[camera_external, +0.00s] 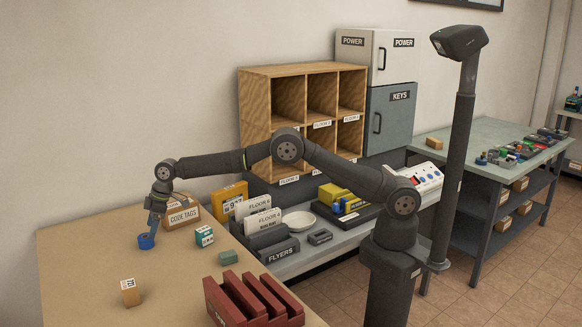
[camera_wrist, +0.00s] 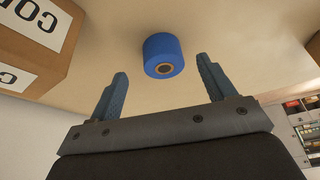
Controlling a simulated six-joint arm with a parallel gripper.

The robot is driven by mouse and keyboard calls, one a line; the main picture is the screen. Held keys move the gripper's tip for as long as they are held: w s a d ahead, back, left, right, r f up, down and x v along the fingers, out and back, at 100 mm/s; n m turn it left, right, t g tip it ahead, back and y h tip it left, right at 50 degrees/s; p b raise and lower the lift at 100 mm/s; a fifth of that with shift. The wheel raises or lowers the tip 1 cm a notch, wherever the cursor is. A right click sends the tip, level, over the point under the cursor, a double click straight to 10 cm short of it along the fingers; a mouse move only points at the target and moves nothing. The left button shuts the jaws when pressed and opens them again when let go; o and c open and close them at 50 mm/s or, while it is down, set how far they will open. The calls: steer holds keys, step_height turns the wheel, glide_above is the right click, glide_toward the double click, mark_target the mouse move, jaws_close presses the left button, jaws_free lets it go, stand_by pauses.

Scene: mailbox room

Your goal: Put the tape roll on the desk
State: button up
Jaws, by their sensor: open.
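The blue tape roll (camera_external: 146,241) rests on the tan desk (camera_external: 85,270) near its back left part. In the wrist view the tape roll (camera_wrist: 163,56) shows its round core and lies ahead of the fingertips, between their lines. My gripper (camera_external: 151,228) is close above the roll in the external view. In the wrist view my gripper (camera_wrist: 163,80) has its two blue-grey fingers wide apart with nothing between them. From the external view I cannot tell whether a finger touches the roll.
A cardboard box marked "COIN TAGS" (camera_external: 182,215) stands close right of the roll; it fills the wrist view's upper left (camera_wrist: 38,40). A green-and-white box (camera_external: 204,236), a green block (camera_external: 228,257), a small tan box (camera_external: 130,292) and a red rack (camera_external: 252,300) stand on the desk. The desk's left part is clear.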

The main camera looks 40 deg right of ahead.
mark_target(146, 236)
steer(key=shift+a+x, duration=0.2)
steer(key=shift+x, duration=2.2)
steer(key=shift+s, duration=0.1)
steer(key=shift+r, duration=0.1)
steer(key=c, duration=1.2)
steer(key=shift+r, duration=0.6)
steer(key=r, duration=0.3)
steer(key=shift+w+d+r, duration=0.2)
steer(key=shift+w+d, duration=0.05)
steer(key=shift+d, duration=0.1)
steer(key=w+d+r, duration=0.1)
steer(key=d+r, duration=0.1)
steer(key=d, duration=0.1)
steer(key=w+d+r, duration=0.2)
steer(key=d, duration=0.1)
steer(key=w+d+r, duration=0.1)
steer(key=d+r, duration=0.1)
steer(key=d, duration=0.1)
steer(key=shift+w+d+r, duration=0.15)
steer(key=shift+w+d, duration=0.1)
steer(key=shift+d, duration=0.15)
